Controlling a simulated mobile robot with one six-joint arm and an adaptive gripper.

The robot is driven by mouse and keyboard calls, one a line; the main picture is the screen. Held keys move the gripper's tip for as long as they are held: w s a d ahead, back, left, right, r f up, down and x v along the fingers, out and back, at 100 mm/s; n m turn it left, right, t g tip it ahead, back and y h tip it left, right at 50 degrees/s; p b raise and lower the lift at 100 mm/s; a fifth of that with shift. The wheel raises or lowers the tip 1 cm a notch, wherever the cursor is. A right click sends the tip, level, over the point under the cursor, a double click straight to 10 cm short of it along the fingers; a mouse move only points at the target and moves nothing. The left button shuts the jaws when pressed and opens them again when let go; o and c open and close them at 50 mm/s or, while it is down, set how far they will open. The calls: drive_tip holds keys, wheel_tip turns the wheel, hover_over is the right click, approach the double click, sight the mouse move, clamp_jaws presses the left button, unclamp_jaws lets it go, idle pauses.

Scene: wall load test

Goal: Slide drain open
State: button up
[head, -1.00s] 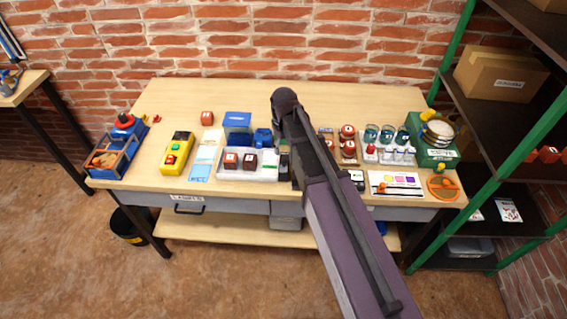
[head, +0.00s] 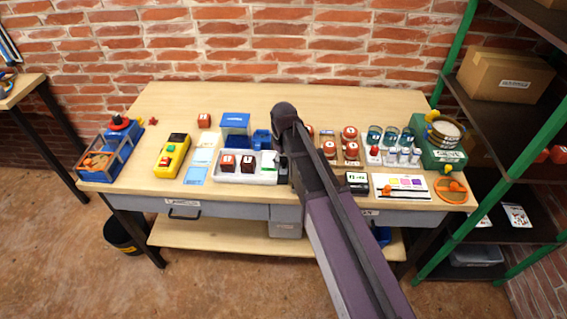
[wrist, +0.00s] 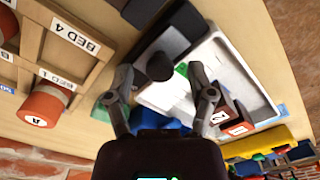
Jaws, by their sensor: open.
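My gripper (wrist: 160,98) is open in the wrist view, its two dark fingers spread apart. A dark rounded knob (wrist: 160,66) shows between and just beyond the fingertips, with a dark block (wrist: 178,30) beside it. No contact between the fingers and the knob is clear. The knob lies at the edge of a white tray (wrist: 255,65), which also shows in the head view (head: 245,181). I cannot tell for sure which part is the drain slide; no drain label is readable. In the head view my arm hides the gripper and part of the bench.
Two dark red blocks (head: 248,162) sit in the tray. A blue bin (head: 235,122) stands behind it. A wooden rack marked with bed labels (wrist: 60,45) lies on the knob's other side. A yellow control box (head: 173,155) stands left; the back of the bench is clear.

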idle(0.3)
clamp_jaws()
drive_tip(key=shift+s, duration=1.2)
unclamp_jaws()
drive_tip(key=shift+s, duration=0.1)
drive_tip(key=shift+w, duration=0.2)
